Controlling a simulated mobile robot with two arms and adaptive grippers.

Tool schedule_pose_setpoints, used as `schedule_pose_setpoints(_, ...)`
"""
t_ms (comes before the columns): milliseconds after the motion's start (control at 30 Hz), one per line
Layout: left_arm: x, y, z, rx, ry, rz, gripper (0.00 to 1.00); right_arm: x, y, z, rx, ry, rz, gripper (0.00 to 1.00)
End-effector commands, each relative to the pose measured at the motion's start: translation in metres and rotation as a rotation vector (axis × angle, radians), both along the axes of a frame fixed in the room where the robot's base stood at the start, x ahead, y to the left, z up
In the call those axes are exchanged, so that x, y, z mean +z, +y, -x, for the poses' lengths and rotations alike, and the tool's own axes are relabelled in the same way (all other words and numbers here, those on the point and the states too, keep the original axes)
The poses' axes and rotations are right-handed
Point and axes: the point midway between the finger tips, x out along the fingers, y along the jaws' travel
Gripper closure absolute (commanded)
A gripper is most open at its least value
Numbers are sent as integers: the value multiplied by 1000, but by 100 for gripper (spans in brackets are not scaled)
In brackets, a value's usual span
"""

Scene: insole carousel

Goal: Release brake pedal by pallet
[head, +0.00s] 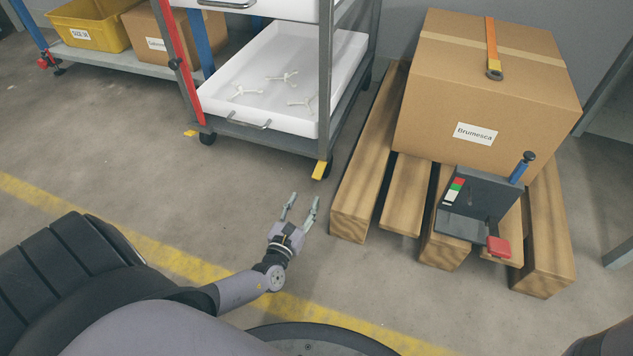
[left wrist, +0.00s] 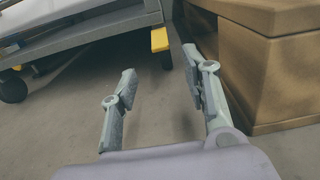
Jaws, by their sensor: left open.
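A yellow brake pedal (head: 320,170) sits low at the near right corner of the grey wheeled cart (head: 265,137), just left of the wooden pallet (head: 360,195). The pedal (left wrist: 159,40) also shows in the left wrist view, beyond my fingertips. I cannot tell whether it is pressed or raised. My left gripper (head: 303,203) is open and empty, below the pedal in the head view and apart from it. Its two fingers (left wrist: 160,72) frame bare floor in the wrist view. My right gripper is not in view.
A second yellow pedal (head: 190,133) is at the cart's left corner. White trays (head: 318,128) sit on the cart. The pallet bears a large cardboard box (head: 490,95) and a grey fixture with a red pad (head: 499,247). Clear floor lies around my left gripper.

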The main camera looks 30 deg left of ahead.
Motion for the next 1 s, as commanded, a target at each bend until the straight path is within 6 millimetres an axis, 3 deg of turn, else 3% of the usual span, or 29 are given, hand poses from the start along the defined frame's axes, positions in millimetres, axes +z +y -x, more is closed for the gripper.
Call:
schedule_pose_setpoints(33,-4,3,-12,1,-3,0,57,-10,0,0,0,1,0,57)
schedule_pose_setpoints(300,-4,16,-67,1,-2,1,57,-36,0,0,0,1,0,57)
schedule_pose_setpoints(500,-3,22,-94,1,0,2,57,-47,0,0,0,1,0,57)
schedule_pose_setpoints(933,0,24,-103,0,2,1,57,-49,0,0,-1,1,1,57)
schedule_pose_setpoints(1000,-1,24,-103,0,2,1,61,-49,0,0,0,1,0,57)
